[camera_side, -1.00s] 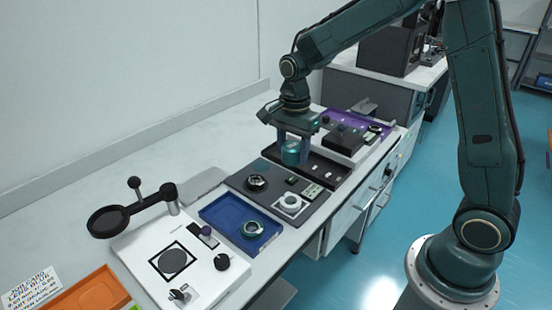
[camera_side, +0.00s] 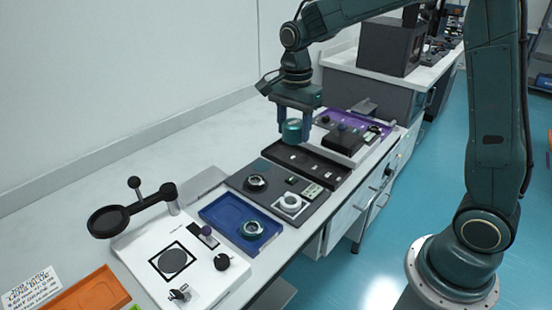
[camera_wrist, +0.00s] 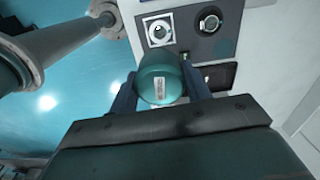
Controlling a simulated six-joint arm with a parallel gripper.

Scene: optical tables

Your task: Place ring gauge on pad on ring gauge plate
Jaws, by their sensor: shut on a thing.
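My gripper (camera_side: 295,136) is shut on a teal cylinder (camera_side: 291,129) and holds it in the air above the black tray. In the wrist view the teal cylinder (camera_wrist: 162,80) sits between both fingers, with a small pale label facing me. I cannot tell whether it has a bore. The dark grey plate (camera_side: 268,201) carries a white square pad (camera_side: 279,210) with a pale ring (camera_side: 291,202) on it, and a round black part (camera_side: 255,183). The pad also shows in the wrist view (camera_wrist: 148,41). Another ring with a greenish rim (camera_side: 252,229) lies in the blue tray.
The blue tray (camera_side: 219,210) lies left of the grey plate. A white instrument base (camera_side: 145,238) with knobs and an arm-mounted magnifier (camera_side: 109,220) stands farther left. The black tray (camera_side: 318,161) and a purple tray (camera_side: 341,117) lie to the right.

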